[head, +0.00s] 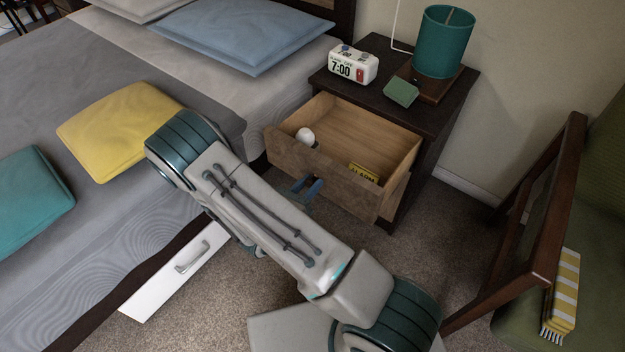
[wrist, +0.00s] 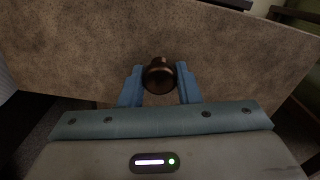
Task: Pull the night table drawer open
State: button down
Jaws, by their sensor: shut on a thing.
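The night table (head: 447,117) is dark wood and stands beside the bed. Its top drawer (head: 325,170) is pulled well out, with its light wooden inside showing. A white round item (head: 305,136) and a yellow box (head: 363,173) lie in the drawer. My gripper (head: 308,188) is at the drawer front, partly hidden by my arm in the head view. In the wrist view, the blue fingers stand on both sides of the dark round knob (wrist: 159,77), shut on it. The brown drawer front (wrist: 225,50) fills most of that view.
A white alarm clock (head: 353,65), a green item (head: 401,92) and a teal lamp (head: 443,42) stand on the night table. A wooden armchair (head: 540,210) stands at the right. The bed (head: 110,240) is at the left, with a white drawer (head: 175,270) under it.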

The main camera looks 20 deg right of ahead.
jog(key=c, duration=1.1)
grip_release()
jog(key=shift+o, duration=0.2)
jog(key=p+v, duration=0.2)
jog(key=v, duration=1.1)
jog(key=shift+s+a, duration=0.25)
jog(key=shift+s, duration=0.05)
jog(key=s+d+r+m+g+y+p, duration=0.1)
jog(key=d+r+m+g+p, duration=0.3)
jog(key=r, duration=0.4)
jog(key=s+d+r+m+g+y+p, duration=0.1)
jog(key=d+r+m+g+p, duration=0.25)
jog(key=r+m, duration=0.4)
jog(key=s+d+r+m+g+y+p, duration=0.15)
jog(key=r+m+g+p, duration=0.3)
jog(key=r, duration=0.45)
jog(key=s+d+r+m+t+y+p, duration=0.1)
jog(key=r+m+y+p, duration=0.4)
jog(key=r, duration=0.8)
jog(key=s+d+r+m+t+y+p, duration=0.2)
jog(key=s+r+m+y+p, duration=0.3)
jog(key=r, duration=0.9)
jog(key=m+p, duration=0.2)
jog(key=shift+s+r+m+t+y, duration=0.2)
jog(key=shift+m+t+y, duration=0.15)
jog(key=shift+m+t, duration=0.05)
